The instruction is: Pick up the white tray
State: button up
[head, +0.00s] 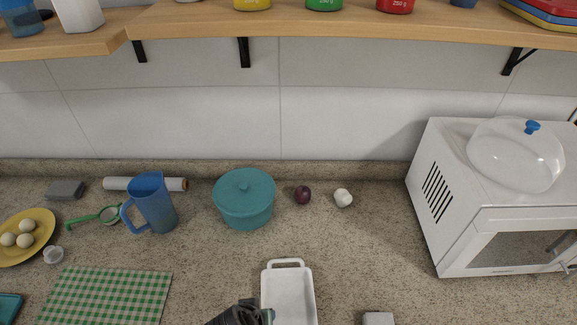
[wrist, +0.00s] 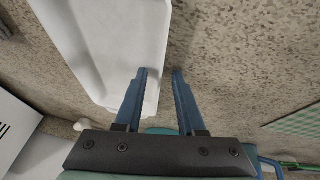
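The white tray (head: 289,298) lies on the speckled counter at the bottom centre of the head view, with a looped handle at its far end and its near end cut off. In the wrist view the tray (wrist: 100,45) fills the upper left. My gripper (wrist: 160,72) is open, with two blue fingers. The left finger overlaps the tray's edge and the right finger is over bare counter, so the rim lies between them in the picture. I cannot tell whether they touch it. In the head view my gripper shows dark at the tray's left side, its fingertips mostly hidden.
A teal pot (head: 244,200) stands beyond the tray, with an onion (head: 303,195) and garlic (head: 343,198) to its right. A blue jug (head: 152,204) and green checked cloth (head: 106,296) are left. A white microwave (head: 450,190) stands right. Counter between tray and microwave is mostly clear.

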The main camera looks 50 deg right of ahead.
grip_shut()
jog(key=shift+s, duration=0.1)
dwell(1.2)
